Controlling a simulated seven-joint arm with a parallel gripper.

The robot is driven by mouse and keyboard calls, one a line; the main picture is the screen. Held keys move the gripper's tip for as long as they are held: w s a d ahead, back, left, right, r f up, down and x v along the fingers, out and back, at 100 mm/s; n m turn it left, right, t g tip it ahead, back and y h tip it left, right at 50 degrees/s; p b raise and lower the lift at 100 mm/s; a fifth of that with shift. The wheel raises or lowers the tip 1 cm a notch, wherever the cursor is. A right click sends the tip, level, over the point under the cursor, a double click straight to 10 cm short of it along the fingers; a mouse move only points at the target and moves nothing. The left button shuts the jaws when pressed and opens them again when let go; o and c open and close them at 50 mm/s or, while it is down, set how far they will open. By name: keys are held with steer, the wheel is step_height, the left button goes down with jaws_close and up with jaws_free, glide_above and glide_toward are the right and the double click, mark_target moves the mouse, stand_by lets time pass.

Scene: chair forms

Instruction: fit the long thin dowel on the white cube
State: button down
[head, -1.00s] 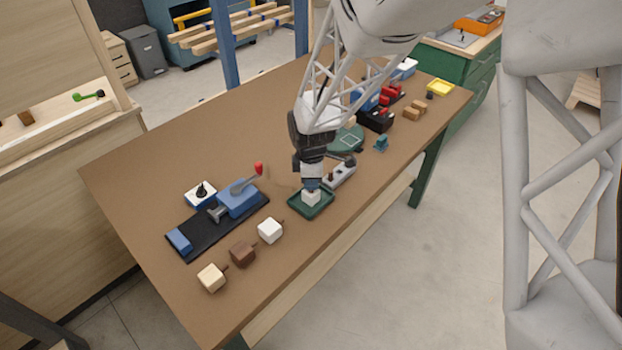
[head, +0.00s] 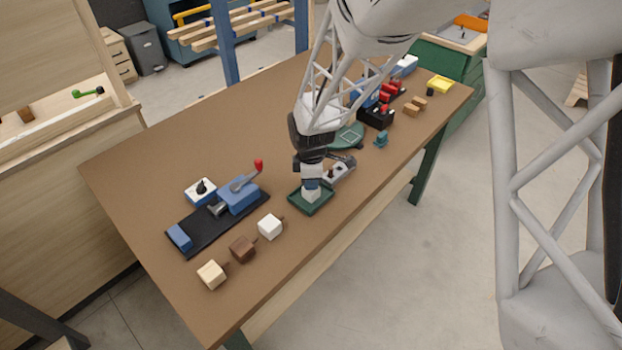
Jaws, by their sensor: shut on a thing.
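A white cube (head: 270,227) sits near the front edge of the table, with a short dark peg showing at its far right side. My gripper (head: 311,187) points down over a small green tray (head: 299,206), to the right of that cube. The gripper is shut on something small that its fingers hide. A pale block (head: 311,196) shows right under the fingertips, inside the tray; I cannot tell whether it is held or only touched. I cannot make out the long thin dowel.
A brown cube (head: 242,249) and a beige cube (head: 211,274) stand left of the white one. A blue device with a red-tipped lever (head: 238,196) sits behind them on a black base. A grey block (head: 337,174) lies close behind the tray. The table's back left is clear.

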steer(key=shift+f, duration=0.2)
steer(key=c, duration=0.5)
jaws_free()
steer(key=shift+r, duration=0.15)
steer(key=shift+r, duration=3.3)
steer(key=shift+r, duration=0.1)
